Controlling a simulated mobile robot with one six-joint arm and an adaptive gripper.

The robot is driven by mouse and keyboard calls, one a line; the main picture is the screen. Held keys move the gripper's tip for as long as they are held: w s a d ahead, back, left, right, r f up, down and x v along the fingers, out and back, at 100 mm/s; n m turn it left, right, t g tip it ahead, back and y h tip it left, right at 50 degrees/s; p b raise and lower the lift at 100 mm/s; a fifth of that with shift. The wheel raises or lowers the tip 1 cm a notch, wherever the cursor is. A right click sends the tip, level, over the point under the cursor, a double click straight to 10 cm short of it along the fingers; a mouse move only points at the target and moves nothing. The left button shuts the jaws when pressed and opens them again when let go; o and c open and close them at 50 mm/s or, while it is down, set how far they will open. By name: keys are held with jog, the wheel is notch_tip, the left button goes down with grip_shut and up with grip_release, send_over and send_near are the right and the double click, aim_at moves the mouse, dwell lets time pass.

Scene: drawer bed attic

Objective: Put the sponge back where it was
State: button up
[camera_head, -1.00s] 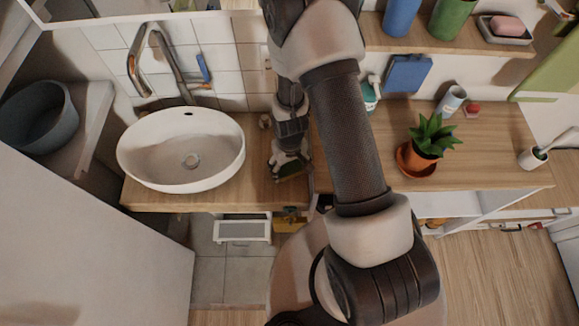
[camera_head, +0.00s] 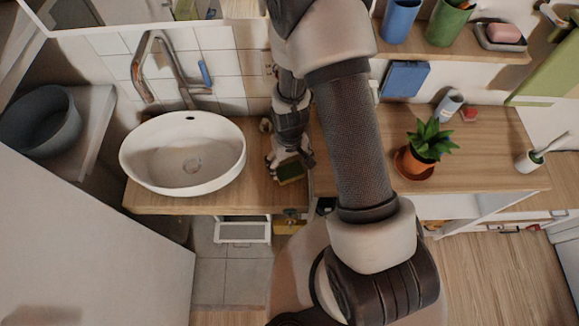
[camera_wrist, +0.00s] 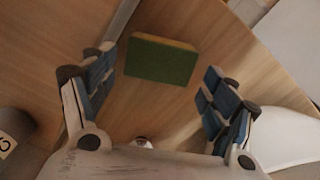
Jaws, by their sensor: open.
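The sponge, green on top with a yellowish side, lies flat on the wooden counter in the wrist view (camera_wrist: 161,60). In the head view the sponge (camera_head: 290,172) sits on the counter just right of the white sink, close to the front edge. My gripper (camera_wrist: 155,85) is open, its two blue-padded fingers spread to the left and right with the sponge between and beyond the tips. The fingers appear apart from the sponge. In the head view my gripper (camera_head: 283,158) is just above the sponge and partly covers it.
The white sink (camera_head: 185,165) stands to the left on the wooden counter (camera_head: 160,200). A potted plant (camera_head: 425,145) stands on the counter to the right, near a white cup with a brush (camera_head: 530,160). Shelves with cups are above.

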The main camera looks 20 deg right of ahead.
notch_tip(320, 180, up, 7)
jog(key=p, duration=0.2)
notch_tip(320, 180, up, 12)
jog(key=t, duration=0.1)
send_over(290, 170)
notch_tip(290, 170, up, 7)
jog(key=s+t, duration=0.1)
jog(key=s, duration=0.1)
jog(key=s+r+m+t, duration=0.1)
jog(key=s+r+t, duration=0.1)
jog(key=s+r, duration=1)
jog(key=shift+s+r+t, duration=0.3)
jog(key=shift+s+r, duration=0.05)
jog(key=shift+s, duration=0.2)
jog(key=shift+f+b, duration=0.25)
jog(key=shift+b, duration=0.15)
